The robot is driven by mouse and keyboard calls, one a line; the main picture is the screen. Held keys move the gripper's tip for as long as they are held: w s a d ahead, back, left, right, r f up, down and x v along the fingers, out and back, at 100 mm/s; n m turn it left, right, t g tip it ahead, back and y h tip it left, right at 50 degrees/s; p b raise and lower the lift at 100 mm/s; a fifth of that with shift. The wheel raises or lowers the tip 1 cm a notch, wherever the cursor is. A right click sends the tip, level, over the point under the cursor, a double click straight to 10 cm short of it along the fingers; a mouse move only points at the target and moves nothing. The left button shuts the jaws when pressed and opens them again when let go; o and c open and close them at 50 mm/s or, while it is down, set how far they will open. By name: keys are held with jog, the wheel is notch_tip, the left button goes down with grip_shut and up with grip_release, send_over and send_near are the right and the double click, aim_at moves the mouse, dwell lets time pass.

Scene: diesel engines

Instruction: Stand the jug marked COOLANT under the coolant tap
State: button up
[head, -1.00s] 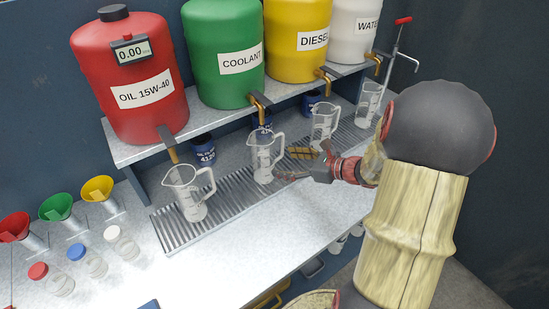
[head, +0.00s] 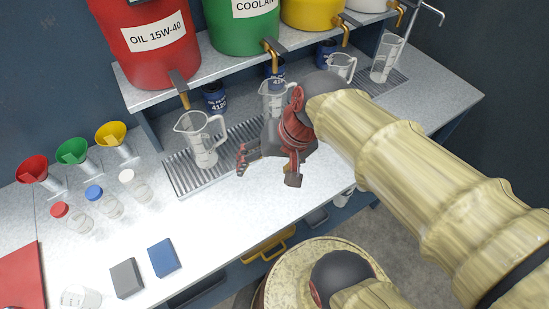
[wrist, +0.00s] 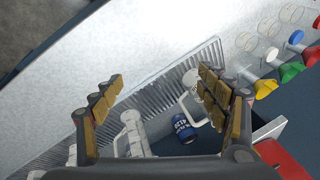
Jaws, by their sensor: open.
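The green COOLANT drum (head: 240,28) stands on the shelf, with its brass coolant tap (head: 270,56) pointing down. A clear jug (head: 273,98) stands upright on the grate below that tap, partly hidden by my gripper. Another clear jug (head: 200,140) stands below the oil tap. A third jug (head: 341,66) shows behind my arm, near the diesel tap. No jug's marking is readable. My gripper (head: 268,169) is open and empty, in front of the coolant-tap jug.
The slotted grate (head: 182,178) runs along the bench under the taps. A tall clear vessel (head: 386,58) stands at its far right. Capped bottles (head: 103,202), coloured funnels (head: 73,151) and two blocks (head: 164,258) lie left.

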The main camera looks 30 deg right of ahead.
jog(key=r+n, duration=0.1)
jog(key=s+r+n+t+h, duration=0.1)
jog(key=n, duration=0.1)
jog(key=s+d+r+n+h, duration=0.1)
jog(key=n, duration=0.1)
jog(key=shift+r+t, duration=0.35)
jog(key=shift+t, duration=0.05)
